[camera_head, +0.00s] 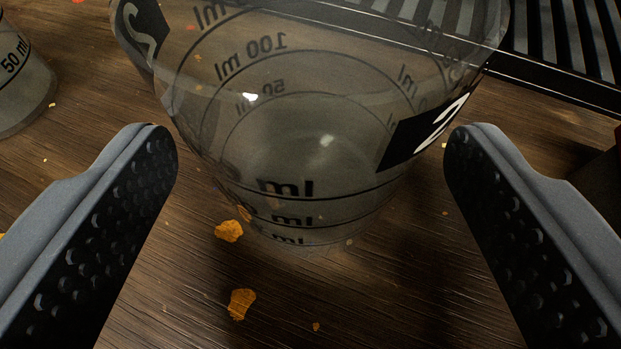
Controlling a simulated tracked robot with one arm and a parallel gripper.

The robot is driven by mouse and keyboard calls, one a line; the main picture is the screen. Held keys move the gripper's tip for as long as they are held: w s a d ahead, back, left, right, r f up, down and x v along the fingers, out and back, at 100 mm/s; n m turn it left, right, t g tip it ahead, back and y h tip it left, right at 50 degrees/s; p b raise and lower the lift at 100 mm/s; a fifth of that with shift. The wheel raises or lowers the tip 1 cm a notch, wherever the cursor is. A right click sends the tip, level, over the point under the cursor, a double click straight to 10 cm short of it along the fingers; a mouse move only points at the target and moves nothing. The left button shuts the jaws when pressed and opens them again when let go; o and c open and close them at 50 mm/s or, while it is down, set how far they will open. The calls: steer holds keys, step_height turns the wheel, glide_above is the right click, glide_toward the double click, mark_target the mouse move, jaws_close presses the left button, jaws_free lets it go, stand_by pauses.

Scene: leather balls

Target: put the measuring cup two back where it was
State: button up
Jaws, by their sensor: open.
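The measuring cup two (300,165) is a clear cup with black ml lines and black labels bearing a white 2. It stands upright on the dark wooden surface at the top middle of the view, and its top is cut off by the picture edge. My gripper (310,150) is open, with one dark studded finger at the cup's left and one at its right. A gap shows between each finger and the cup, and nothing is held.
Another clear measuring cup (22,85) stands at the left edge, partly out of view. A dark slatted rack or grate (570,45) lies at the upper right. Orange flakes (241,303) are scattered on the wooden surface (380,300). A dark object (600,190) shows at the right edge.

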steer(key=p+v, duration=0.1)
steer(key=v, duration=0.8)
steer(key=shift+r, duration=0.1)
step_height(320, 180, up, 21)
steer(key=s+t, duration=0.1)
steer(key=s+r, duration=0.6)
steer(key=r, duration=0.3)
steer(key=s+r+m+t+h, duration=0.1)
steer(key=s+r, duration=0.5)
steer(key=r, duration=0.4)
steer(key=shift+s+a, duration=0.35)
steer(key=shift+s, duration=0.05)
steer(key=shift+r, duration=0.1)
